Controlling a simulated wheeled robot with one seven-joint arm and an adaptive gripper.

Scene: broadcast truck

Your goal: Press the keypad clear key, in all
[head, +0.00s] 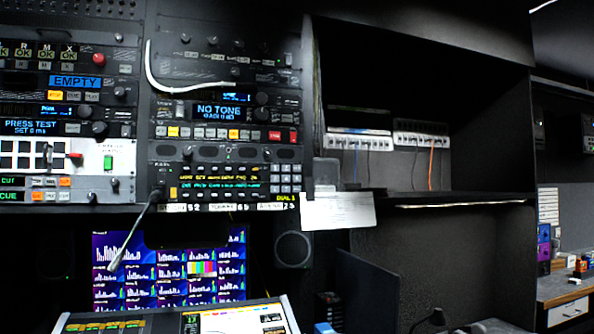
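A keypad (286,178) of small grey keys sits at the right end of the lower panel in the equipment rack. Its key labels are too small to read, so I cannot tell which key is clear. The panel (222,180) beside it carries rows of yellow and green lettering and several small keys. My gripper is not in view, and nothing of it shows near the keypad.
A dark gooseneck (135,232) hangs from the rack's lower left. A white curved tube (150,70) crosses the upper panels. A paper card (338,211) hangs right of the keypad. A screen (165,272) and a console (190,319) lie below. Open shelves stand right.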

